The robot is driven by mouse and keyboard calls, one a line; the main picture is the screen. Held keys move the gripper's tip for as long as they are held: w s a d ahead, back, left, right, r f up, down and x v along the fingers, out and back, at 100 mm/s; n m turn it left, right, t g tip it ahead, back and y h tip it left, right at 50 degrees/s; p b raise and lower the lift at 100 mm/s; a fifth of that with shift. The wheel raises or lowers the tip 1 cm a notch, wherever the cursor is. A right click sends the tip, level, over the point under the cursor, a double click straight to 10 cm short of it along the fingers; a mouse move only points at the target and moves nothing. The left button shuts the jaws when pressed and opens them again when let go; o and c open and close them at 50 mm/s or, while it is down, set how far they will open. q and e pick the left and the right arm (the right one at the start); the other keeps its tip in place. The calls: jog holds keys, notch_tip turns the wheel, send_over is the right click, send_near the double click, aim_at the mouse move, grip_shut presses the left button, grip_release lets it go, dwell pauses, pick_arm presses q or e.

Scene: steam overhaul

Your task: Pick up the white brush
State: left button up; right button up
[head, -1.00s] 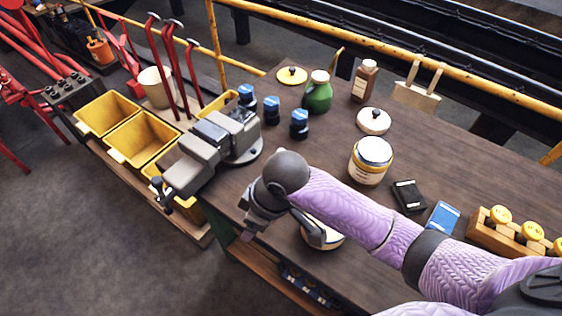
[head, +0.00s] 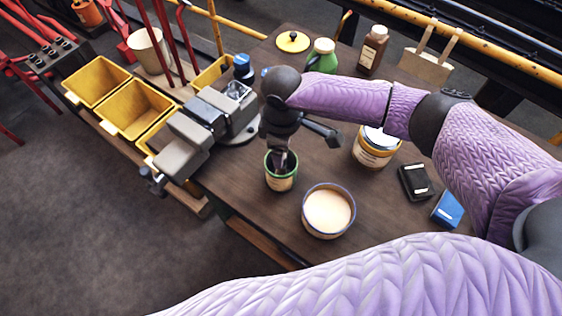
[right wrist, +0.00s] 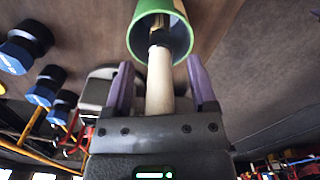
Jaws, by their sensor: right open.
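The white brush (right wrist: 159,85) shows in the right wrist view, its pale handle running between my gripper's fingers. Its dark collar goes into a green-rimmed can (right wrist: 150,20), and the bristles are hidden. In the head view the can (head: 281,182) stands on the table near its front edge, beside the vise. My right gripper (head: 281,157) points down over the can's mouth and hides most of the brush. In the right wrist view my right gripper (right wrist: 158,68) is open, with one purple finger on each side of the handle and gaps showing. My left gripper is not in view.
A tub with pale contents (head: 328,211) stands close to the can's right. The grey vise (head: 205,125) is close on the left, with yellow bins (head: 135,108) beyond. A labelled jar (head: 376,148) and a black box (head: 415,182) stand to the right.

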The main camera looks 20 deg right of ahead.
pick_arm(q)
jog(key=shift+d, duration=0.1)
pick_arm(e)
jog(key=shift+c, duration=0.2)
grip_shut()
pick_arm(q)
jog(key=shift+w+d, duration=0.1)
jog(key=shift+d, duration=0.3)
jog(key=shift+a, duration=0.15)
pick_arm(e)
jog(key=shift+r, duration=0.1)
notch_tip(320, 180, up, 9)
jog(key=shift+r+p, duration=0.1)
jog(key=shift+p, duration=0.9)
jog(key=shift+r, duration=0.4)
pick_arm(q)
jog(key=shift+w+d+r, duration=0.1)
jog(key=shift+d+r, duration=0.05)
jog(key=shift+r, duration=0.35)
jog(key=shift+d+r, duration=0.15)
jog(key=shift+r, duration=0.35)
